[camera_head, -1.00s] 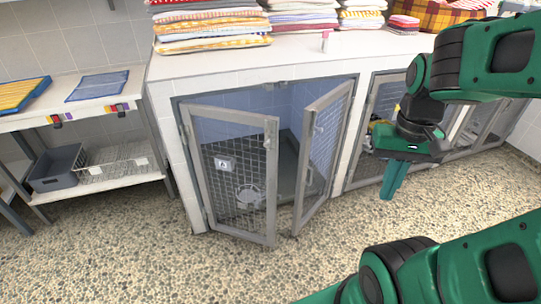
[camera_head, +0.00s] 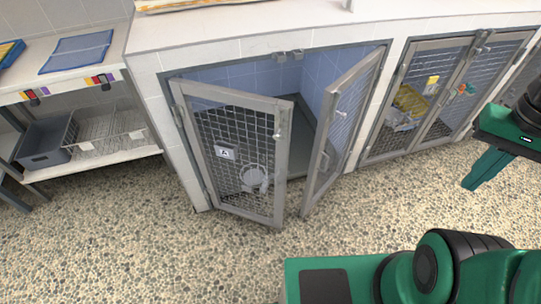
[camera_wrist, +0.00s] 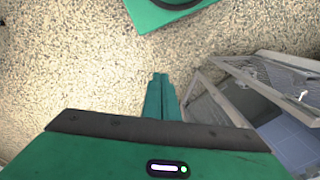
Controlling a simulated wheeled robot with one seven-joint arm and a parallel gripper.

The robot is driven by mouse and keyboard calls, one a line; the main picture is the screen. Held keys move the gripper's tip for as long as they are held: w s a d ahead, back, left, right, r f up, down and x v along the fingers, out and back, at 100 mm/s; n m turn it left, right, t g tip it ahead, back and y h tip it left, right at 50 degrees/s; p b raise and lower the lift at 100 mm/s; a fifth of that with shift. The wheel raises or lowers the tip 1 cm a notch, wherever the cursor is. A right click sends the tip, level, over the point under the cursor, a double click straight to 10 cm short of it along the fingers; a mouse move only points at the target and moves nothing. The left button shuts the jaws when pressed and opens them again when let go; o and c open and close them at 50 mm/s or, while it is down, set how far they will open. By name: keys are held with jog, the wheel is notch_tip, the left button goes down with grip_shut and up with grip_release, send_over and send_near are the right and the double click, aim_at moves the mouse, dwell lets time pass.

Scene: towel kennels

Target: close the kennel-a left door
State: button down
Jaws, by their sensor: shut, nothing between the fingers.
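The left door (camera_head: 233,155) of kennel A is a grey-framed wire mesh panel with an "A" sign (camera_head: 224,153). It is hinged at the left and stands partly open, swung out over the floor. The right door (camera_head: 341,130) of the same kennel also stands open, farther out. A white fan-like object (camera_head: 254,177) shows through the left door's mesh. My gripper (camera_head: 473,185) is shut and empty, at the right of the head view, well apart from both doors. In the wrist view my gripper (camera_wrist: 160,77) points over bare floor, with an open kennel door (camera_wrist: 270,85) at the right.
A second kennel (camera_head: 420,95) with mesh doors stands to the right, with yellow items inside. A shelf unit (camera_head: 95,165) with a grey bin (camera_head: 45,140) and wire basket (camera_head: 105,130) stands at the left. The pebbled floor before the doors (camera_head: 170,250) is clear.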

aim_at(273, 151)
jog(key=w+a+f+n+g+h, duration=0.1)
jog(key=w+f+n+h, duration=0.15)
jog(key=w, duration=0.35)
jog(key=w+a+f+n+g+h, duration=0.1)
jog(key=w+a+f+h, duration=0.15)
jog(key=w, duration=0.35)
jog(key=w+a+f+n+t+h, duration=0.3)
jog(key=w+a+f+n+h, duration=0.1)
jog(key=w+a+f, duration=0.6)
jog(key=s+a+f+n+t+y, duration=0.15)
jog(key=a+f+n+t, duration=0.3)
jog(key=a, duration=0.55)
jog(key=s+a+f+n+t, duration=0.35)
jog(key=a+t, duration=0.25)
jog(key=a, duration=0.5)
jog(key=s+a+f+n+t+y, duration=0.1)
jog(key=a+f+n+t, duration=0.45)
jog(key=a, duration=0.45)
jog(key=shift+m, duration=0.4)
jog(key=x, duration=1.2)
jog(key=shift+w+d+r, duration=0.1)
jog(key=shift+w+r, duration=0.2)
jog(key=shift+w, duration=0.1)
